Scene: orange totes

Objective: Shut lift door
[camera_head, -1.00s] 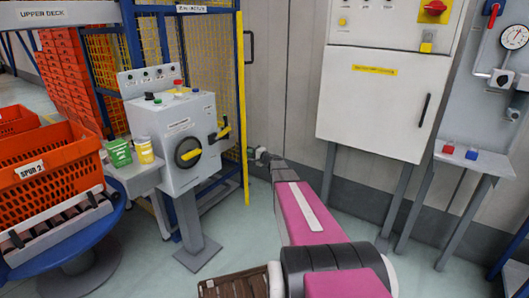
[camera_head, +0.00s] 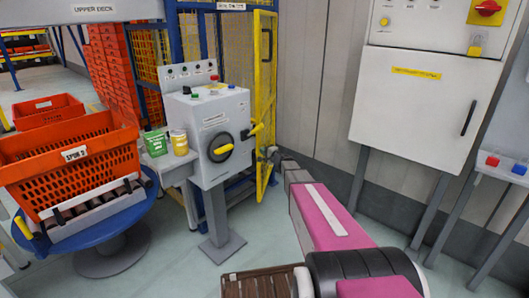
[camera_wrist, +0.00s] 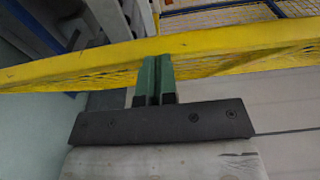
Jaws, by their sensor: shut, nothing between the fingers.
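The lift door is a yellow-framed mesh panel (camera_head: 265,95) standing beside the grey control box. It shows as a narrow upright panel, standing out from the blue lift frame (camera_head: 222,35). My gripper (camera_head: 268,154) is at the lower part of the door, small and partly unclear in the head view. In the wrist view, my gripper's green fingers (camera_wrist: 154,78) are together and empty. Their tips are up against or just beside a yellow door bar (camera_wrist: 205,43) that crosses the picture. Whether they touch it is unclear.
The grey control box (camera_head: 208,138) on its post stands left of my arm. An orange tote (camera_head: 72,158) sits on a blue round table (camera_head: 100,232). A white cabinet (camera_head: 420,105) stands on legs at right. Open floor lies between.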

